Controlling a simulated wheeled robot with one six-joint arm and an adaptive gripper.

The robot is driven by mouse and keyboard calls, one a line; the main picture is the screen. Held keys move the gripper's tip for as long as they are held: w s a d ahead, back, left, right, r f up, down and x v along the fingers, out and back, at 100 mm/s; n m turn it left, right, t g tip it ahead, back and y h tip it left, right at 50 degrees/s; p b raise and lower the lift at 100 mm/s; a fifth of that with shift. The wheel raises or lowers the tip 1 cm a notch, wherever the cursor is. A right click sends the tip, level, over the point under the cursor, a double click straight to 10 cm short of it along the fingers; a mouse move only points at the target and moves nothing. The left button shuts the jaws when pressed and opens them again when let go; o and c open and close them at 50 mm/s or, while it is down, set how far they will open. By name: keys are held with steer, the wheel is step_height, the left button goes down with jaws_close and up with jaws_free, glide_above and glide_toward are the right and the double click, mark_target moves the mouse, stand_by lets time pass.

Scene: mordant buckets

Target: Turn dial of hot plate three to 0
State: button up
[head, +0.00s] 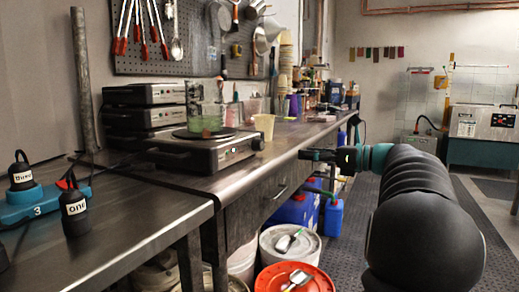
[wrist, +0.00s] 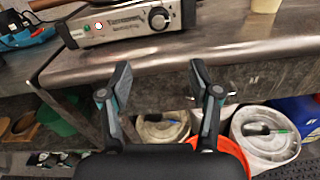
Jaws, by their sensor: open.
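A silver hot plate (head: 195,152) stands on the steel bench, with a glass beaker of greenish liquid (head: 206,115) on its dark top. In the wrist view, the hot plate's front panel (wrist: 124,27) shows a lit red lamp (wrist: 99,26) at left and a round dial (wrist: 158,18) at right. I cannot read the dial's setting or any number on this hot plate. My gripper (wrist: 160,78) is open and empty, in front of the bench edge. The dial lies beyond the fingers, apart from them. The gripper also shows in the head view (head: 312,155).
More hot plates (head: 143,95) are stacked behind. A pale yellow cup (head: 264,126) stands close by. A blue power strip (head: 40,203) with labelled black plugs (head: 75,212) is at left. Lidded buckets (head: 290,243) stand below the bench. The bench front is clear.

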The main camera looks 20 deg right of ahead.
mark_target(262, 145)
steer(key=shift+m, duration=0.4)
steer(key=x, duration=0.4)
steer(key=r+x, duration=0.1)
steer(key=x, duration=0.8)
steer(key=shift+w+a+r+b, duration=0.2)
steer(key=shift+b, duration=0.2)
steer(key=c, duration=1.1)
steer(key=shift+c, duration=0.2)
